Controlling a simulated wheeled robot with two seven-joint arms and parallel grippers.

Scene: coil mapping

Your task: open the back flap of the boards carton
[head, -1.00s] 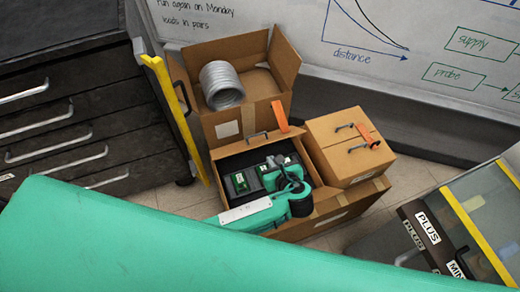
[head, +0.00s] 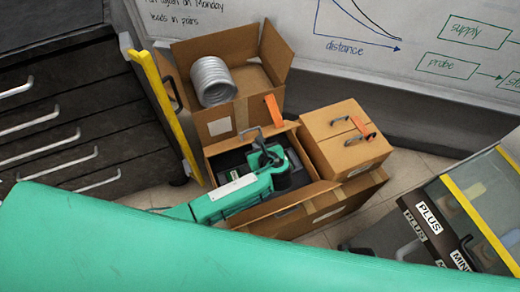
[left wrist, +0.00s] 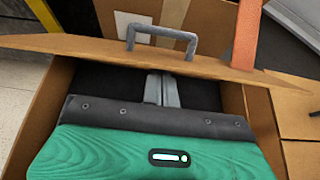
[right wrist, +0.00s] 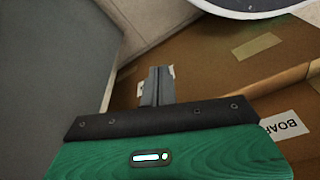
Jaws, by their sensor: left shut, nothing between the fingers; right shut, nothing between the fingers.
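The boards carton (head: 330,208) is the open brown box in the middle of the head view, dark inside. Its back flap (head: 222,145) shows as a narrow brown strip along the rear, with a grey handle (head: 249,132) and an orange tag (head: 273,110). In the left wrist view the flap (left wrist: 85,47) crosses above my left gripper (left wrist: 163,85), which is shut and empty over the opening. Its tips are close under the flap's edge; contact cannot be told. My right gripper (right wrist: 152,82) is shut and empty, near brown cardboard with a partly visible label (right wrist: 284,126).
An open carton with a silver duct coil (head: 212,81) stands behind. Drawers (head: 50,120) and a yellow-edged panel (head: 165,105) are left; a yellow-edged case (head: 480,215) is right.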

